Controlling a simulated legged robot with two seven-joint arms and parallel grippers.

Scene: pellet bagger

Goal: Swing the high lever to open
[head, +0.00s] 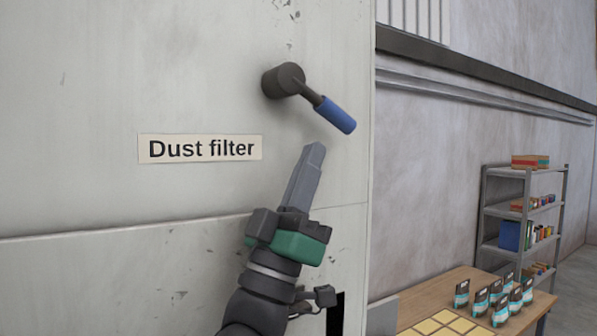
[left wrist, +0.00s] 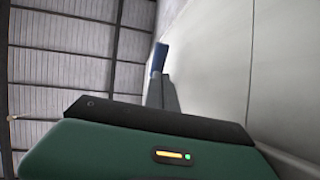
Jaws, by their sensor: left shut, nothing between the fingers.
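The lever (head: 309,92) has a dark round hub on the grey panel, a thin dark arm and a blue grip (head: 335,115). It slants down to the right in the head view. My left gripper (head: 314,150) is just below the blue grip, its fingers shut and pointing up, with nothing held. In the picture a small gap shows between the fingertips and the grip; the depth between them is hard to judge. In the left wrist view the blue grip (left wrist: 159,58) shows just beyond my fingertips. My right gripper is not in view.
A "Dust filter" label (head: 200,148) is on the panel (head: 90,80), left of the lever. At the lower right stands a wooden table (head: 480,285) with several small bags and yellow squares. A grey shelf unit (head: 486,215) stands behind. The panel around the lever is clear.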

